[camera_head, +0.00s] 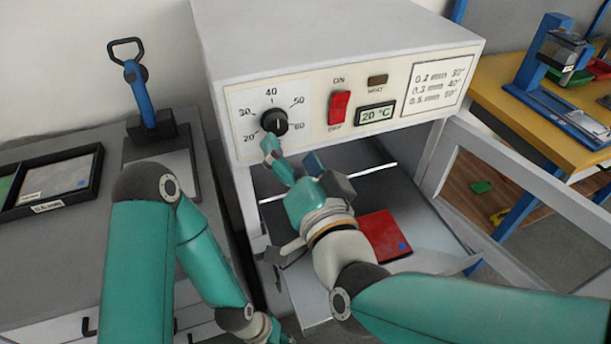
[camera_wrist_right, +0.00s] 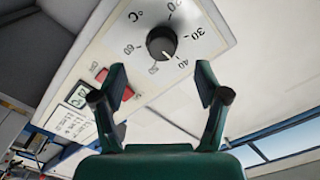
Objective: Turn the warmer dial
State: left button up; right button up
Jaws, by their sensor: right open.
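The warmer dial (camera_head: 274,122) is a round black knob on the warmer's (camera_head: 330,30) cream front panel, with a scale from 20 to 60. It also shows in the right wrist view (camera_wrist_right: 161,41), with a pale mark towards the 40 side; its exact setting is unclear. My right gripper (camera_head: 293,160) is open just below the dial. In the wrist view the open fingers (camera_wrist_right: 162,78) are apart, with the dial beyond and between their tips, not gripped. My left gripper (camera_head: 278,337) is mostly cut off at the bottom edge; its fingers are hidden.
Right of the dial are a red switch (camera_head: 339,107) and a display (camera_head: 375,114) reading 20 °C. Below, the warmer is open, with a red plate (camera_head: 384,236) inside and its door (camera_head: 520,190) swung right. A blue-handled tool (camera_head: 143,95) stands on the left bench.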

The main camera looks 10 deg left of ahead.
jog(key=v, duration=0.5)
jog(key=shift+s+d, duration=0.2)
jog(key=shift+s, duration=0.05)
